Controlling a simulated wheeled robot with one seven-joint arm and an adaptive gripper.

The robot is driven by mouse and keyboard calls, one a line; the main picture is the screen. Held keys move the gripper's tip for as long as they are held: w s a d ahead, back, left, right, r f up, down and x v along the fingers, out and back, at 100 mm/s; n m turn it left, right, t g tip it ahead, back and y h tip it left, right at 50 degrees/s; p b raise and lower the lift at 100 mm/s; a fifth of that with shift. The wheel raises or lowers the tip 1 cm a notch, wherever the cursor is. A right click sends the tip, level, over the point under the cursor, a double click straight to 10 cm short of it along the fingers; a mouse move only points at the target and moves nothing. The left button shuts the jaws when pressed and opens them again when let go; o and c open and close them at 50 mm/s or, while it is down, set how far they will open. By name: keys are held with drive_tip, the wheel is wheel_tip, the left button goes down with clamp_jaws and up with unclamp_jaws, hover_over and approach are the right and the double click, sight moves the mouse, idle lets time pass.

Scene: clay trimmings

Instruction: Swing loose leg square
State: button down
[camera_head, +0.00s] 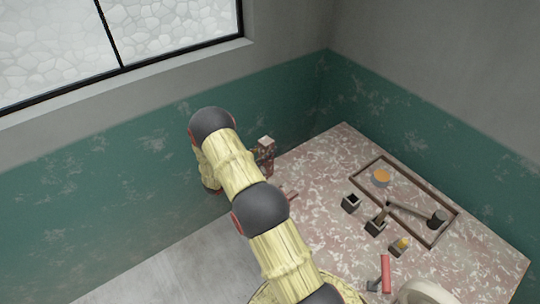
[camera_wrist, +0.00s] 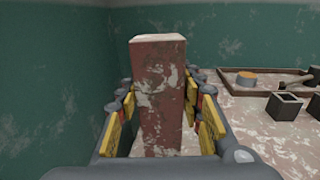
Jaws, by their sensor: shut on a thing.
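The leg (camera_wrist: 158,100) is a square reddish-brown post with pale mottling and a whitish end face. It stands about upright in the wrist view. My gripper (camera_wrist: 160,118) has a yellow-padded finger on each side of it and is shut on it. In the head view the post's upper part (camera_head: 266,153) shows past my arm, by the far left edge of the mottled red-and-white table (camera_head: 315,185). The post's lower end is hidden in both views, so I cannot tell how it joins the table.
A brown-rimmed tray (camera_head: 364,168) on the table holds an orange-topped round pot (camera_head: 381,177). Small dark boxes (camera_head: 351,203) and a red-handled tool (camera_head: 386,274) lie nearer. Green-and-grey walls (camera_head: 420,140) stand close behind; the floor (camera_head: 185,262) at left is clear.

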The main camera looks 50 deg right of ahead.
drive_tip(key=shift+w+m+g+b, duration=0.1)
drive_tip(key=shift+m+g+b, duration=0.4)
drive_tip(key=shift+m+g, duration=0.5)
drive_tip(key=shift+r, duration=0.1)
drive_tip(key=c, duration=1.2)
unclamp_jaws()
drive_tip(key=shift+c, duration=0.2)
drive_tip(key=shift+o, duration=0.4)
drive_tip(key=w+a, duration=0.2)
drive_tip(key=a, duration=0.9)
drive_tip(key=shift+w+a, duration=0.3)
drive_tip(key=shift+a, duration=0.05)
